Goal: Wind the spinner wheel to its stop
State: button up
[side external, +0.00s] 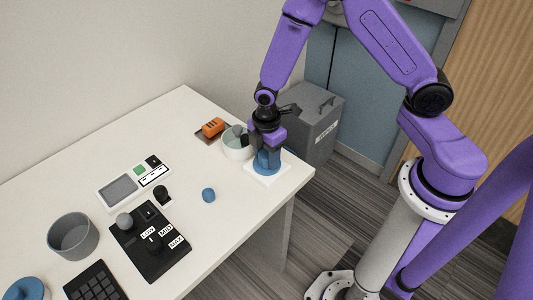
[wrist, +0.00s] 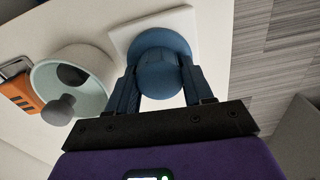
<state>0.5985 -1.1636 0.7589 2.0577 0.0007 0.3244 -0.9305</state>
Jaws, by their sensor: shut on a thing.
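The spinner wheel (side external: 268,162) is blue and sits on a square white base (side external: 280,174) near the right corner of the table. In the wrist view the round blue wheel (wrist: 150,42) shows on its white base (wrist: 182,18), with a blue hub facing the camera. My gripper (side external: 267,150) points down over it. In the wrist view my gripper (wrist: 160,84) has one finger on each side of the hub and is shut on it. The fingers hide part of the hub, and I see no mark telling the wheel's angle.
A pale bowl (side external: 232,152) with a grey-knobbed thing stands close left of the wheel. An orange block (side external: 213,127) lies behind it. A small blue cylinder (side external: 208,195), a black LOW/MID/MAX panel (side external: 165,262) and a grey cup (side external: 73,237) are farther left. The table edge is close on the right.

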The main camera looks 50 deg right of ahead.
aim_at(267, 152)
jog(key=m, duration=1.5)
jog(key=shift+w+m, duration=0.1)
jog(key=shift+m, duration=0.3)
jog(key=m, duration=0.5)
jog(key=shift+d, duration=0.1)
jog(key=o, duration=1)
notch_tip(267, 152, up, 18)
jog(key=shift+f, duration=0.25)
dwell(0.3)
